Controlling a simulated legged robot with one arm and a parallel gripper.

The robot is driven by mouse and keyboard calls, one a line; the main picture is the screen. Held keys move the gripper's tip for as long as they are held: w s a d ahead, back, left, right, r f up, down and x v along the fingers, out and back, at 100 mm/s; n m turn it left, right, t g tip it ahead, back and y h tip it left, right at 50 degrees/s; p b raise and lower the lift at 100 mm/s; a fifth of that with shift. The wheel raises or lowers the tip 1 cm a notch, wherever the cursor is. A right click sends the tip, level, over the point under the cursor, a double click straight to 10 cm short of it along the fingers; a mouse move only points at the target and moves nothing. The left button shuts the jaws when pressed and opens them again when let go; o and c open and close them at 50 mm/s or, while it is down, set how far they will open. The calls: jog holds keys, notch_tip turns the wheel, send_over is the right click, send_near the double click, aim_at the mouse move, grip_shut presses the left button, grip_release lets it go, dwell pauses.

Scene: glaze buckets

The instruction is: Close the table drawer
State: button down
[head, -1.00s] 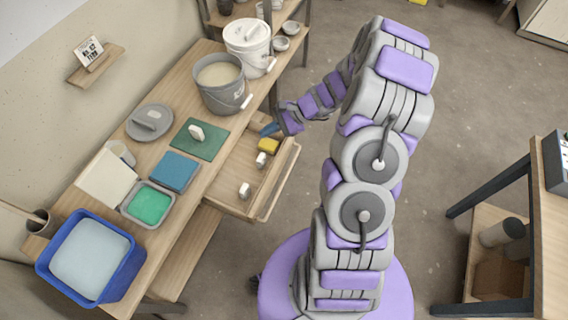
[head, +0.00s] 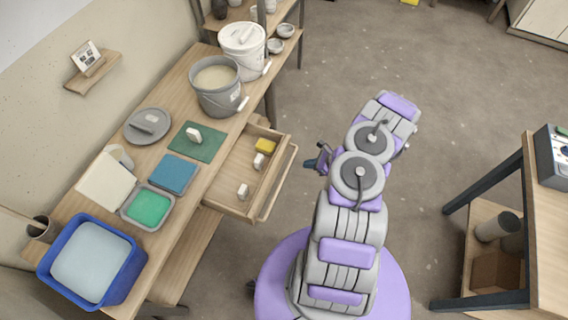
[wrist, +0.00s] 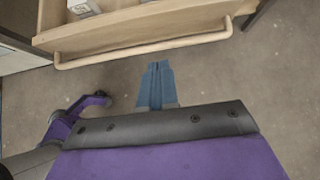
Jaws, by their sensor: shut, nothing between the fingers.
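The table drawer (head: 226,197) is pulled out from under the wooden worktable (head: 165,240). Inside it lie a yellow block (head: 265,146) and two white blocks. Its long bar handle (head: 277,184) runs along its front. In the wrist view the handle (wrist: 145,48) and drawer front (wrist: 140,27) cross the top. My gripper (head: 311,164) is to the right of the handle, apart from it, over the floor. In the wrist view my gripper's blue fingers (wrist: 157,68) are together and empty, pointing at the handle with a gap between.
On the worktable stand a grey bucket (head: 218,88), a white lidded bucket (head: 243,50), a blue tub (head: 92,258), and green (head: 148,206) and blue (head: 173,173) trays. Another table (head: 548,235) stands at the right.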

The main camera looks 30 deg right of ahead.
aim_at(278, 164)
jog(key=x, duration=0.3)
jog(key=b+x, duration=0.1)
jog(key=x, duration=0.3)
jog(key=w+r+b+x, duration=0.1)
jog(key=x, duration=0.3)
jog(key=shift+a, duration=0.35)
jog(key=shift+w+a+r+b, duration=0.15)
jog(key=shift+w+a+b, duration=0.25)
jog(key=shift+w, duration=0.2)
jog(key=shift+a, duration=0.1)
